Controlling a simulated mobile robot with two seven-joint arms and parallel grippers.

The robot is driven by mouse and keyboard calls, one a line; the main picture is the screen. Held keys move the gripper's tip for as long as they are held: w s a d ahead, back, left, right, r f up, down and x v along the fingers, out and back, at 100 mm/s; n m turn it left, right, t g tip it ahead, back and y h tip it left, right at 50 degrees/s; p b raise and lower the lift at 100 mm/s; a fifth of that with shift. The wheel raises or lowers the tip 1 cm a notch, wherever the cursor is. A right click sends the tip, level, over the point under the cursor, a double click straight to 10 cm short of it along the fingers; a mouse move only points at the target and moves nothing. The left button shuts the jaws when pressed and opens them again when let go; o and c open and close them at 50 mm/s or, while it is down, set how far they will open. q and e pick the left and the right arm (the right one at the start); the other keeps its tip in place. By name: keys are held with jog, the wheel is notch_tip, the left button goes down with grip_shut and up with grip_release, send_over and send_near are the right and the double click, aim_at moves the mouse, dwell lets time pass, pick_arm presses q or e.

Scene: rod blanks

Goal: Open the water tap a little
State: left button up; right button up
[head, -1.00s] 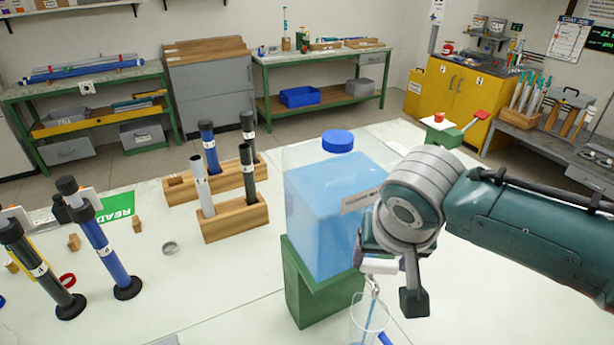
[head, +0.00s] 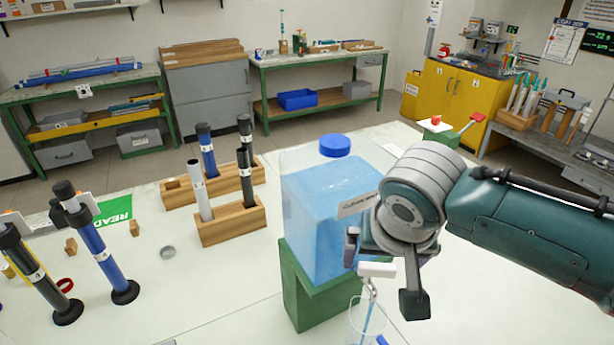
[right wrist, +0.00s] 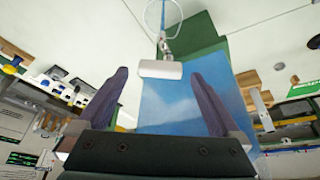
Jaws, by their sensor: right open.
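A clear water tank (head: 325,215) holds blue water and has a blue cap (head: 335,146). Low on its front is a tap with a pale lever (head: 377,269), which also shows in the right wrist view (right wrist: 160,69). A thin blue streak (head: 369,318) runs below the spout into a clear beaker (head: 355,322), cut off by the lower edge. My right gripper (head: 383,280) is open and empty at the tap. In the right wrist view its fingers (right wrist: 158,78) stand apart, left and right of the lever; contact cannot be told. My left gripper is not in view.
The tank stands on a green block (head: 312,295) on the white table. Wooden racks (head: 230,222) with upright rods stand left of it. Stands with a blue rod (head: 95,250) and a black rod are farther left. A small green device with a red lever (head: 440,131) is behind my right arm.

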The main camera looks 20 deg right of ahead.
jog(key=v, duration=0.8)
jog(key=shift+s+r+p, duration=0.15)
jog(key=shift+r+p, duration=0.15)
jog(key=shift+p, duration=0.05)
